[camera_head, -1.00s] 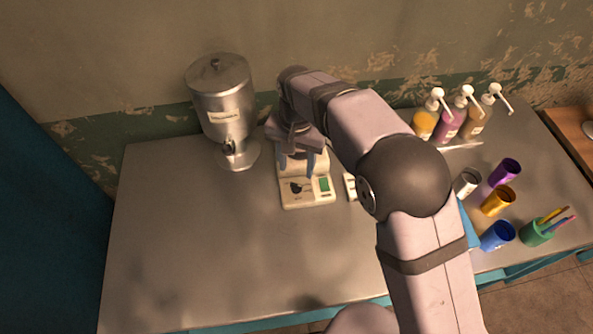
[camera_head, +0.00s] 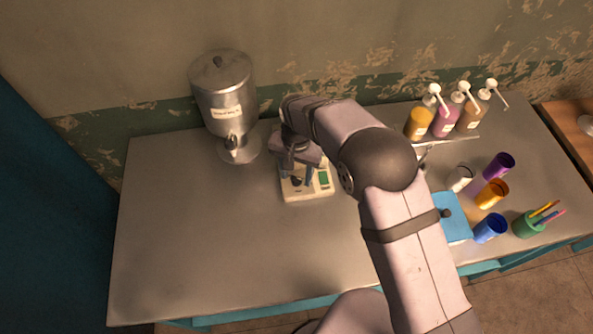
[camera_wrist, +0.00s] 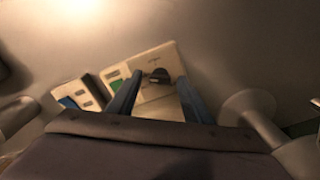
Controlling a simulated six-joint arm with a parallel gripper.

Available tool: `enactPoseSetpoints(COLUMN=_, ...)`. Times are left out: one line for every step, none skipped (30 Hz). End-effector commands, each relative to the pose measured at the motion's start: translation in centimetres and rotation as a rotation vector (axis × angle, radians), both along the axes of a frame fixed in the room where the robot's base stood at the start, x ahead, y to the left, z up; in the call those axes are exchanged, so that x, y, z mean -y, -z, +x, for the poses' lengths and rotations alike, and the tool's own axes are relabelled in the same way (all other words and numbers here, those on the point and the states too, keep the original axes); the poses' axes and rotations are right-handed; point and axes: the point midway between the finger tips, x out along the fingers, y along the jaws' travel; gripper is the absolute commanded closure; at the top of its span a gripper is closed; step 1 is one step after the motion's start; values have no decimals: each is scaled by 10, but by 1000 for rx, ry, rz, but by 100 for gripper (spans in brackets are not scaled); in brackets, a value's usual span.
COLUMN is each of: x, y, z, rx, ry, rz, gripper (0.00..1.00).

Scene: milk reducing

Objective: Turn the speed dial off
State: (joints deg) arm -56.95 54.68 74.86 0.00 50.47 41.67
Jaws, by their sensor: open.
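The speed dial (camera_head: 296,182) is a dark knob on the front panel of a small cream-coloured machine (camera_head: 306,195), left of a green display (camera_head: 324,178). My gripper (camera_head: 296,178) is open over the panel, its blue fingers close to the dial. In the wrist view the dial (camera_wrist: 158,76) appears between the two spread fingertips of my gripper (camera_wrist: 158,76). I cannot tell whether either finger touches it. The dial's exact setting is too small to read. My arm and gripper hide the back of the machine.
A metal dispenser (camera_head: 224,105) stands close by at the left. Pump bottles (camera_head: 442,122) stand at the back right. The table's front left is clear.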

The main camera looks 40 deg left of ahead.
Motion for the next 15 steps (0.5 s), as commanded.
enactPoseSetpoints(x=0, y=1, z=0, rx=1, ry=0, rz=0, gripper=55)
enactPoseSetpoints(x=0, y=1, z=0, rx=1, ry=0, rz=1, gripper=55)
enactPoseSetpoints(x=0, y=1, z=0, rx=1, ry=0, rz=1, gripper=55)
enactPoseSetpoints(x=0, y=1, z=0, rx=1, ry=0, rz=1, gripper=55)
enactPoseSetpoints(x=0, y=1, z=0, rx=1, ry=0, rz=1, gripper=55)
enactPoseSetpoints(x=0, y=1, z=0, rx=1, ry=0, rz=1, gripper=55)
enactPoseSetpoints(x=0, y=1, z=0, rx=1, ry=0, rz=1, gripper=55)
enactPoseSetpoints(x=0, y=1, z=0, rx=1, ry=0, rz=1, gripper=59)
enactPoseSetpoints(x=0, y=1, z=0, rx=0, ry=0, rz=0, gripper=69)
enactPoseSetpoints(x=0, y=1, z=0, rx=0, ry=0, rz=0, gripper=76)
enactPoseSetpoints(x=0, y=1, z=0, rx=0, ry=0, rz=0, gripper=83)
enactPoseSetpoints(x=0, y=1, z=0, rx=0, ry=0, rz=0, gripper=93)
enactPoseSetpoints(x=0, y=1, z=0, rx=0, ry=0, rz=0, gripper=96)
enactPoseSetpoints(x=0, y=1, z=0, rx=0, ry=0, rz=0, gripper=96)
enactPoseSetpoints(x=0, y=1, z=0, rx=0, ry=0, rz=0, gripper=96)
